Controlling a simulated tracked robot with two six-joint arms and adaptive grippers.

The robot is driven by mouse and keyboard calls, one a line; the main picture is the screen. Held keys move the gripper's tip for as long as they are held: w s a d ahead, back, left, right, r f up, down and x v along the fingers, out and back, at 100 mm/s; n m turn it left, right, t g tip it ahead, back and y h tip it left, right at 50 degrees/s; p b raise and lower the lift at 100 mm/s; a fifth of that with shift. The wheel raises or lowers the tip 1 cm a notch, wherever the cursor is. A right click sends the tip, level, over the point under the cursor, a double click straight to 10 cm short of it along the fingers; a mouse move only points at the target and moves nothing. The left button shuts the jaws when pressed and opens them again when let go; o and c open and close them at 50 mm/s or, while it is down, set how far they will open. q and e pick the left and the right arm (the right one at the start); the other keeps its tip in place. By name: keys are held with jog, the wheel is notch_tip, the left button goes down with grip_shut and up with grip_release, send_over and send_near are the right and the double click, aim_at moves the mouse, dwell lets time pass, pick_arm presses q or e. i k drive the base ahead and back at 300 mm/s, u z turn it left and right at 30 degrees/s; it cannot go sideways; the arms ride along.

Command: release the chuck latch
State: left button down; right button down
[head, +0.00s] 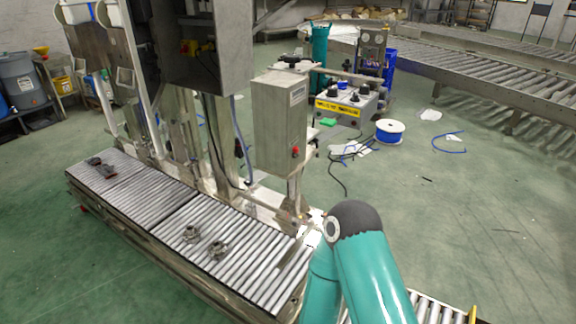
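I cannot pick out the chuck latch in the head view. Two small metal fittings sit on the roller conveyor (150,205): one (191,233) and, just right of it, another (217,249). I cannot tell whether either belongs to a chuck. A grey control box (281,122) with a red button stands on a post behind the conveyor. My teal arm with a dark rounded joint rises from the bottom, right of centre, and covers part of the conveyor's near end. Neither of my grippers can be made out.
Dark red-and-black parts (102,168) lie at the conveyor's far left end. A tall machine frame with a dark cabinet (203,45) stands behind it. A blue-and-white spool (389,131) and loose cables lie on the floor. Open green floor (480,215) spreads at the right.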

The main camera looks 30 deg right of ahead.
aim_at(296, 149)
jog(key=z, duration=0.1)
jog(key=i, duration=0.9)
jog(key=u, duration=0.15)
jog(key=k, duration=0.9)
jog(key=z, duration=0.2)
jog(key=i, duration=0.95)
jog(key=u, duration=0.1)
